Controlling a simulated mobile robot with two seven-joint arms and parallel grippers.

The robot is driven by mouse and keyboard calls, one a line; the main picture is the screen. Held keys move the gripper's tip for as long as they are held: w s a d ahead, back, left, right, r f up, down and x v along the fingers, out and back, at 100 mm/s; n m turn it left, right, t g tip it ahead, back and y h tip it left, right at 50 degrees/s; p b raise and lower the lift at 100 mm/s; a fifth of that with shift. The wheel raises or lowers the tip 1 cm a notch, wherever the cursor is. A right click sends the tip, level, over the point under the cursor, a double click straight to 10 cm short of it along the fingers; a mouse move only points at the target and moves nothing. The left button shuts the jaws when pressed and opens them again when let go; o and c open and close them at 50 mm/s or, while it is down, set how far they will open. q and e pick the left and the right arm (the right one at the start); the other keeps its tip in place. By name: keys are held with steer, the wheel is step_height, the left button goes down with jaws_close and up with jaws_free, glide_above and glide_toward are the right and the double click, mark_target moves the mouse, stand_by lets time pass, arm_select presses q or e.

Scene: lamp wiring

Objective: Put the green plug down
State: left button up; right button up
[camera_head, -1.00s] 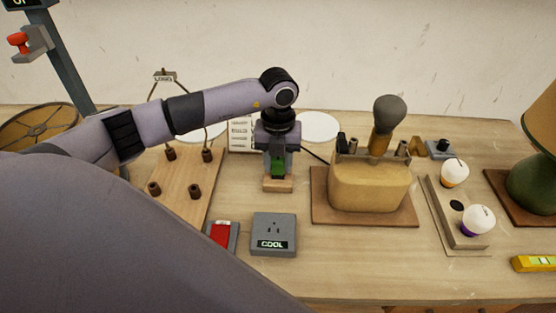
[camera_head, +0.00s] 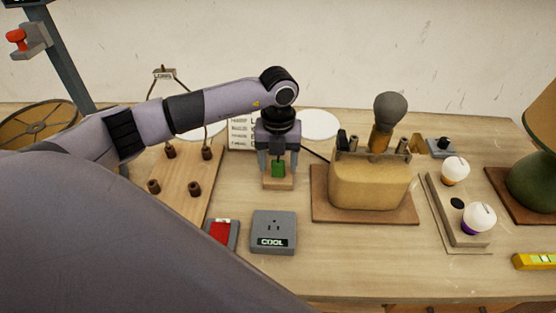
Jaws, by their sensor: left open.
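The green plug (camera_head: 278,168) stands on a small wooden block (camera_head: 278,184) near the middle of the table. My left gripper (camera_head: 278,167) points down over it. Its fingers are open, one on each side of the plug, with a gap between. A black cord (camera_head: 315,156) runs from behind the gripper toward the lamp base at the right. My right gripper is not in view.
A grey outlet box marked COOL (camera_head: 273,233) and a red switch (camera_head: 221,232) are in front. A wooden pegboard (camera_head: 175,190) is at left. At right stand a tan lamp base (camera_head: 368,187), a bulb tray (camera_head: 455,217) and a green lamp (camera_head: 533,184).

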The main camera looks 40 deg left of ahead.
mark_target(278, 163)
arm_select(q)
step_height(278, 163, up, 13)
steer(key=b, duration=0.1)
steer(key=shift+f, duration=0.2)
steer(key=shift+d, duration=0.1)
stand_by(0.4)
